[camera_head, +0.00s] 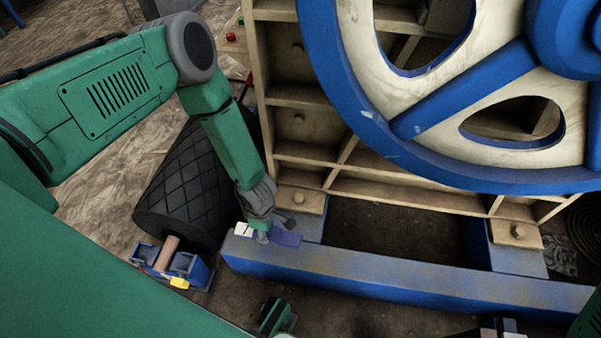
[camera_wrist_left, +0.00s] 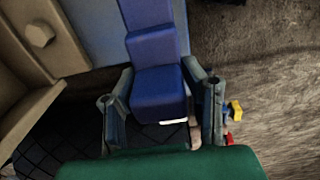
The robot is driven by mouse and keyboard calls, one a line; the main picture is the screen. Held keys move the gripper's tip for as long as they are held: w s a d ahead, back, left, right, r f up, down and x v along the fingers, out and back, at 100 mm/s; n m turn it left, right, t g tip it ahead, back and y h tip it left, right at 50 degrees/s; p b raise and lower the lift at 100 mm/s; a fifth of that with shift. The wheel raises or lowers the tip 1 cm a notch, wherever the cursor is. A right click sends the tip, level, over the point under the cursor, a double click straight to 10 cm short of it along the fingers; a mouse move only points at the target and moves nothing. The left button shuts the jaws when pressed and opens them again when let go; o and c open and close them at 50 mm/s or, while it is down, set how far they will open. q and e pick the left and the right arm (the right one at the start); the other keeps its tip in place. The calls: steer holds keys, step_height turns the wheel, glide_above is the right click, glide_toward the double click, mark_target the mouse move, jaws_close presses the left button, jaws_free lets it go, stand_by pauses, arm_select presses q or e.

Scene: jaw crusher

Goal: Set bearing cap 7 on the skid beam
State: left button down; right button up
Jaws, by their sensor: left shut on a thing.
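My left gripper (camera_head: 265,232) comes down from above and is shut on the cap. In the left wrist view the cap (camera_wrist_left: 158,92) sits between the two fingers (camera_wrist_left: 160,105), and part of the beam (camera_wrist_left: 95,25) shows behind it. The cap is over or on the beam's top; I cannot tell whether it touches. The fingers hide part of it. A dark shape at the head view's bottom right may be my right gripper (camera_head: 497,329), cut off by the edge.
A blue bearing block (camera_head: 177,268) with a pinkish cylinder and yellow tag stands on the ground left of the beam. The crusher's blue-rimmed wheel (camera_head: 380,145) and frame (camera_head: 290,120) rise behind the beam.

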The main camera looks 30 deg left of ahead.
arm_select(q)
steer(key=f, duration=0.2)
steer(key=f+b, duration=0.1)
steer(key=f, duration=0.1)
steer(key=a+f+b, duration=0.1)
steer(key=shift+f, duration=0.4)
steer(key=shift+d+f+b, duration=0.4)
steer(key=shift+f+b, duration=0.15)
steer(key=shift+f, duration=0.15)
step_height(320, 180, down, 2)
steer(key=shift+f+b, duration=0.2)
steer(key=shift+b, duration=0.45)
steer(key=shift+a+f, duration=0.15)
steer(key=shift+f, duration=0.2)
steer(key=shift+a, duration=0.15)
steer(key=c, duration=1)
jaws_free()
steer(key=shift+o, duration=0.2)
arm_select(e)
steer(key=f, duration=0.2)
steer(key=a+f, duration=0.1)
steer(key=f, duration=0.1)
arm_select(q)
steer(key=shift+d+r, duration=0.15)
steer(key=shift+d, duration=0.05)
arm_select(e)
steer(key=shift+d+f, duration=0.1)
steer(key=shift+d, duration=0.1)
